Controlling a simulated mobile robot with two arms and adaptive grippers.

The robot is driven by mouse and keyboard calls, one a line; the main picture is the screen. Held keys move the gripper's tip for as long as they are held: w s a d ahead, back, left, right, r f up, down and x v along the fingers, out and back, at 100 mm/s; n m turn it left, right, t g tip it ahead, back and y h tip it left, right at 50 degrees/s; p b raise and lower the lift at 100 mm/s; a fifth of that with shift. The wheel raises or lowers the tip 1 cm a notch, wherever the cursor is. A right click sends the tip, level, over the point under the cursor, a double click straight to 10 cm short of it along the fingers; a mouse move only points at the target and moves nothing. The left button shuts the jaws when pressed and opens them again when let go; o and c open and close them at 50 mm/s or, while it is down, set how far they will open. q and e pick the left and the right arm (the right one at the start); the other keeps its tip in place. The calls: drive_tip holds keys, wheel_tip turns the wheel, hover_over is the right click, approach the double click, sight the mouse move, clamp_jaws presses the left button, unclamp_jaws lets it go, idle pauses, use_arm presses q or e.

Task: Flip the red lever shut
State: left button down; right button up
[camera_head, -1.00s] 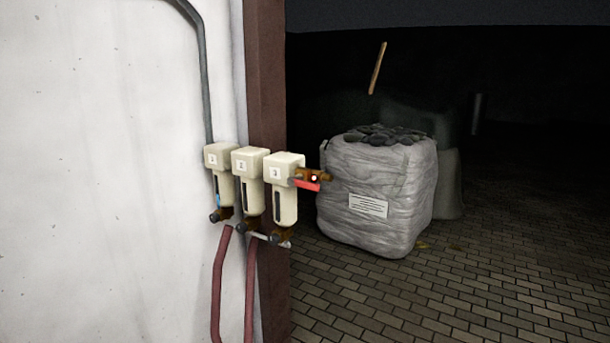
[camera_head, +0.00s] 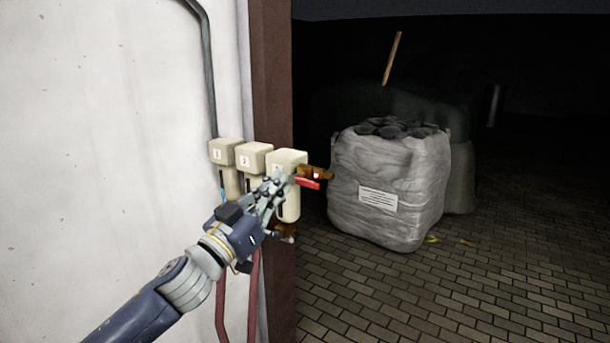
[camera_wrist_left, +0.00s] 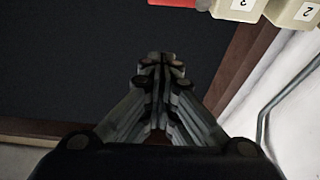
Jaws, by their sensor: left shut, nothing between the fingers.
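The red lever (camera_head: 307,183) sits under a brass valve (camera_head: 316,172) on the right side of the third cream filter unit (camera_head: 290,157). It points to the right, roughly level, along the valve. My left gripper (camera_head: 284,180) is shut and empty, just left of the lever in the head view, in front of the third unit. Whether it touches the unit or lever I cannot tell. In the left wrist view the shut fingers (camera_wrist_left: 161,58) point up the picture, and the red lever (camera_wrist_left: 178,2) shows at the top edge, cut off. My right gripper is not in view.
Two more cream units (camera_head: 226,152) stand left of the third on the white wall (camera_head: 100,120). Red hoses (camera_head: 254,290) hang below, beside a brown post (camera_head: 273,80). A wrapped bulk bag (camera_head: 385,185) stands on the brick floor (camera_head: 430,300) behind, right. Space right of the lever is open.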

use_arm(q)
drive_tip(key=shift+a, duration=0.1)
drive_tip(key=shift+w, duration=0.1)
drive_tip(key=p+x, duration=0.4)
drive_tip(key=x, duration=0.6)
drive_tip(key=shift+f, duration=1.95)
